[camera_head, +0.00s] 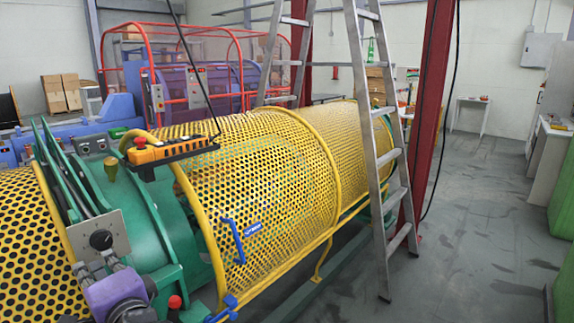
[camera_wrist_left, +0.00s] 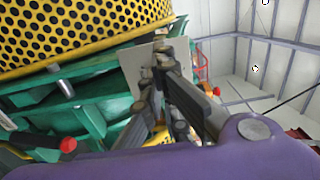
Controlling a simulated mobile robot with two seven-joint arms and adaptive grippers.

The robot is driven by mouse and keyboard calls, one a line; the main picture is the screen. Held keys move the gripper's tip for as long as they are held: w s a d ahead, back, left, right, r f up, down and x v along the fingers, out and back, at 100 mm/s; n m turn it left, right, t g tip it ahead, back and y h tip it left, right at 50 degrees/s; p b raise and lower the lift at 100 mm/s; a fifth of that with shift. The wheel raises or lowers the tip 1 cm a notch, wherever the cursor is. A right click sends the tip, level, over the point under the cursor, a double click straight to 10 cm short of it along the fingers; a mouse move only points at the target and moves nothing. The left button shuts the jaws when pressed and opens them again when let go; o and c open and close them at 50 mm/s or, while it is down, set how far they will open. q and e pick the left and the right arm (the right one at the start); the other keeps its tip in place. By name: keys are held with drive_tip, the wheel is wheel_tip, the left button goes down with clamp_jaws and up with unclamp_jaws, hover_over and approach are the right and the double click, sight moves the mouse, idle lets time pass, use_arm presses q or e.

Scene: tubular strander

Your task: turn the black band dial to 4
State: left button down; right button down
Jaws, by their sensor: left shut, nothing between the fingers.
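The black dial (camera_head: 101,240) is a round knob on a grey plate (camera_head: 122,241) fixed to the green machine frame. I cannot read any numbers or the dial's setting. My left gripper (camera_head: 82,268), with a purple body, is just below and in front of the plate in the head view. Its fingers are shut and empty. In the left wrist view the fingers (camera_wrist_left: 152,80) point at the plate (camera_wrist_left: 136,62), and the dial cannot be made out behind them. I cannot tell whether the fingertips touch the plate. My right gripper is not in view.
Yellow perforated guards (camera_head: 262,170) lie on both sides of the green frame (camera_head: 152,215). An orange control box (camera_head: 170,152) hangs above it on a cable. A red knob (camera_head: 175,302) is near my left gripper. A ladder (camera_head: 375,130) stands further right.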

sight(104, 237)
use_arm(q)
drive_tip(key=w+d+r+m+t+b, duration=0.1)
drive_tip(key=w+d+r+m+b, duration=0.25)
drive_tip(key=m, duration=0.85)
drive_tip(key=a+m, duration=0.1)
drive_tip(key=m, duration=0.1)
drive_tip(key=w+a+m, duration=0.1)
drive_tip(key=a+m, duration=0.1)
drive_tip(key=w+a+m+g, duration=0.1)
drive_tip(key=m, duration=0.1)
drive_tip(key=shift+a+f+p, duration=0.1)
drive_tip(key=shift+a+p, duration=0.2)
drive_tip(key=shift+p, duration=0.05)
drive_tip(key=shift+w+a, duration=0.35)
drive_tip(key=shift+a, duration=0.1)
drive_tip(key=shift+a, duration=0.15)
